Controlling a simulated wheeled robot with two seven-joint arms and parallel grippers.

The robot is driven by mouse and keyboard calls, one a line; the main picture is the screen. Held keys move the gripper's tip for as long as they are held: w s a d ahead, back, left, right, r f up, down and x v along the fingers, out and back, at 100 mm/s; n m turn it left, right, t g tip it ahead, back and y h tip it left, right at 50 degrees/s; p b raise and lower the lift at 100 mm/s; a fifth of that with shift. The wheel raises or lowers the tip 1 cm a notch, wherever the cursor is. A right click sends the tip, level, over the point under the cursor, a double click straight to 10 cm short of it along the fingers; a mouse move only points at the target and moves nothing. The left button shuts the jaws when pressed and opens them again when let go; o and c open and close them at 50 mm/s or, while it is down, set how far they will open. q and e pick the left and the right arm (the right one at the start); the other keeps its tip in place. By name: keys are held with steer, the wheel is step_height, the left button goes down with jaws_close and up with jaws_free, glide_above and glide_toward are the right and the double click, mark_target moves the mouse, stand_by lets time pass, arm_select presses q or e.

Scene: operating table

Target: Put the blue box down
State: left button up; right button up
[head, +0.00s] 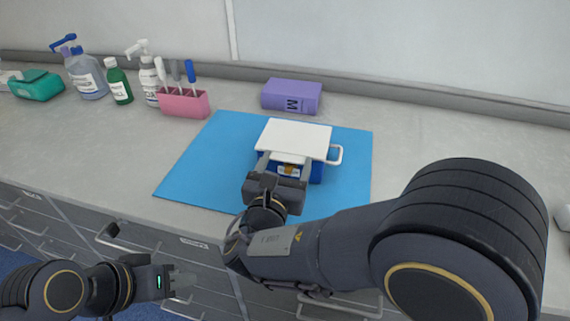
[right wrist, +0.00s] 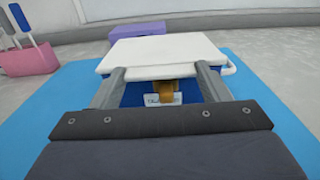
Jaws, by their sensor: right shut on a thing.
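The blue box (head: 318,170) has a white lid (head: 294,138), a white side handle (head: 336,155) and a brown latch on its front. It is upright over the blue mat (head: 200,165); I cannot tell whether its base touches the mat. My right gripper (head: 283,166) is shut on the box, with a finger on each side of the latch. In the right wrist view the blue front (right wrist: 135,96) shows between the fingers, below the lid (right wrist: 150,50). My left gripper (head: 182,283) is apart from the box, low at the left, in front of the drawers.
A purple box (head: 291,96) stands behind the mat. A pink holder (head: 184,103) with tools, several bottles (head: 118,82) and a teal pack (head: 38,86) stand at the back left. The mat is bare to the left of the box. Drawers (head: 125,238) lie below the counter's front edge.

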steer(key=shift+f, duration=0.1)
steer(key=o, duration=1.2)
steer(key=shift+s, duration=0.15)
steer(key=s, duration=0.4)
steer(key=s+a, duration=0.1)
steer(key=s, duration=0.2)
steer(key=s+a, duration=0.1)
steer(key=s, duration=0.3)
steer(key=shift+s+a+r, duration=0.2)
steer(key=shift+s, duration=0.1)
